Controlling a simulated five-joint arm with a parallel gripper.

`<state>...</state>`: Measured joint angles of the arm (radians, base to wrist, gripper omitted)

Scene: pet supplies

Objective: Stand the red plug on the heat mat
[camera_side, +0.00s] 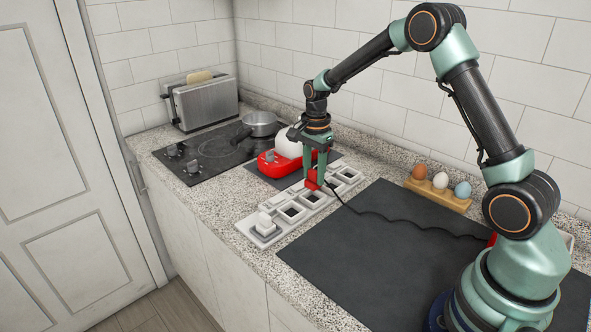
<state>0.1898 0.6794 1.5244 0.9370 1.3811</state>
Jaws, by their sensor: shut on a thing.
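The red plug (311,184) is between the fingers of my gripper (317,178), which is shut on it. The plug is over the white socket strip (282,228), near its middle sockets; I cannot tell whether it touches the strip. A dark cable runs from the plug to the right across a large dark mat (365,262), which looks like the heat mat. The mat lies flat on the counter, right of the strip, and its middle is bare apart from the cable. My gripper points down and hides part of the plug.
A white plug (265,224) stands at the strip's near end. A red appliance with a white dome (275,162) is behind the strip. Eggs in a wooden holder (437,194) stand beyond the mat. A hob with a pan (261,123) and a toaster (202,102) are at the back left.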

